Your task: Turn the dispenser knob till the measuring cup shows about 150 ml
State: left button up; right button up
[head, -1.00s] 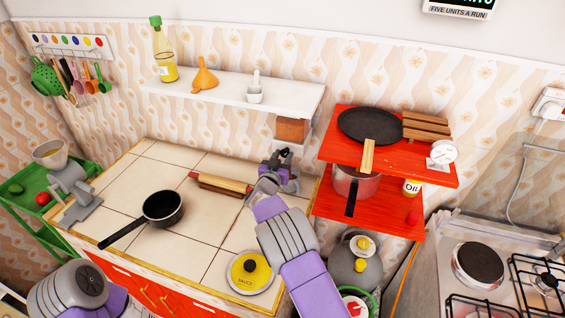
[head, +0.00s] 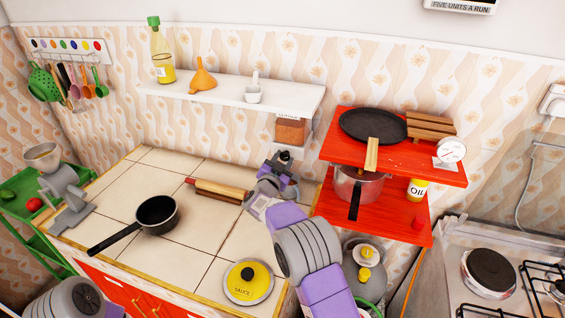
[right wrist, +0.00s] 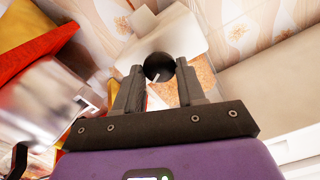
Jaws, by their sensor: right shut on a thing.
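The dispenser (head: 291,131) is a box of orange-brown grains on the back wall, under the white shelf. Its round black knob (right wrist: 159,67) sits between the two fingertips of my right gripper (right wrist: 160,78) in the right wrist view, and the gripper is shut on it. In the head view the right gripper (head: 281,166) is at the wall just below the dispenser and covers its lower part. I cannot make out the measuring cup or its level. My left gripper is out of view; only part of the left arm shows at the bottom left.
A rolling pin (head: 220,191) lies left of my right gripper. A black saucepan (head: 156,214) and a yellow sauce lid (head: 248,282) are on the tiled counter. A red shelf (head: 437,172) with pans stands close on the right. The middle tiles are clear.

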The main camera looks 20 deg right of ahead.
jog(key=o, duration=1.1)
jog(key=shift+c, duration=0.2)
jog(key=v, duration=0.7)
jog(key=shift+s+a, duration=0.2)
jog(key=shift+s, duration=0.1)
jog(key=shift+r, duration=0.15)
